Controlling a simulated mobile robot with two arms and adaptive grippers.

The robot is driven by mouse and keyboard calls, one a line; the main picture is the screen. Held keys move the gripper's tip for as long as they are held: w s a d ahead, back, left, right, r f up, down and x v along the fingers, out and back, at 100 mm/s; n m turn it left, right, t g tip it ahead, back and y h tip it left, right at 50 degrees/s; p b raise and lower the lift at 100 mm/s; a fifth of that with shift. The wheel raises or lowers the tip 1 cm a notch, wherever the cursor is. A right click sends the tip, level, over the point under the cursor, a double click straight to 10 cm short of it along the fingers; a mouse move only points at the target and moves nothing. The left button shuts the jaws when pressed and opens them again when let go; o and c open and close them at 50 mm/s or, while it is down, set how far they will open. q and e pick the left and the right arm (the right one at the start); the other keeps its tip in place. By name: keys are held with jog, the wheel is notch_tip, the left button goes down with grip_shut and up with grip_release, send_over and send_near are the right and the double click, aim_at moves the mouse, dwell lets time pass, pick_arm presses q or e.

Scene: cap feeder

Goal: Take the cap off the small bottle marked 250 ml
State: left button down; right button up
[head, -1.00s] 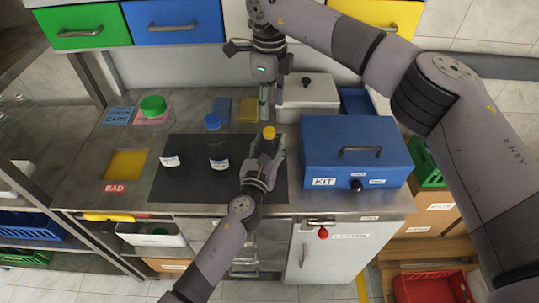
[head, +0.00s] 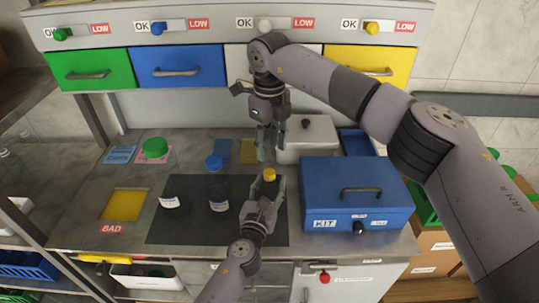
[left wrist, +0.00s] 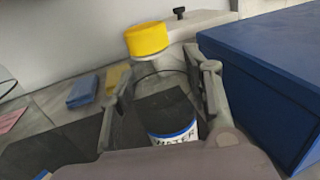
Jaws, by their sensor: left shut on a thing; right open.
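A bottle with a yellow cap (head: 269,175) stands upright at the right of the dark mat (head: 190,236). My left gripper (head: 264,192) is shut around its body, below the cap. In the left wrist view the yellow cap (left wrist: 147,39) is on top, and the clear bottle shows a blue-edged label between the fingers; no 250 ml mark is readable. My right gripper (head: 270,147) is open and points down just behind and above the yellow cap, apparently apart from it.
A blue KIT box (head: 330,176) stands close right of the held bottle. A pale box (head: 312,131) is behind. Coloured drawers (head: 178,68) hang above.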

aim_at(270, 172)
jog(key=m, duration=2.7)
jog(key=shift+f+m, duration=0.3)
jog(key=shift+f, duration=0.05)
notch_tip(270, 172, down, 7)
jog(key=shift+f, duration=0.2)
jog(key=shift+c, duration=0.2)
grip_shut()
